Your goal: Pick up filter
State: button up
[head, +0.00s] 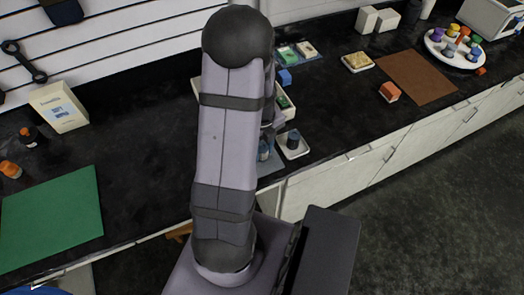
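I cannot pick out the filter for sure among the small items on the black counter (150,150). My own arm stands upright in the middle of the head view and covers part of the counter behind it. My gripper does not show; it is hidden behind the arm or outside the view. Just right of the arm is a small white tray (304,151) with a dark blue-grey item (293,139) in it. A blue item (285,77) lies further back, partly beside the arm.
A green mat (50,220) and a white labelled box (59,107) are on the left. A brown mat (417,77), a red-orange block (390,92) and a round white tray (433,42) of coloured pieces are on the right. The counter left of the arm has free room.

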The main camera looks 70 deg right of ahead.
jog(key=shift+c, duration=1.4)
jog(key=shift+r, duration=0.1)
notch_tip(320, 180, up, 10)
jog(key=shift+f+b, duration=0.1)
jog(key=shift+b, duration=1)
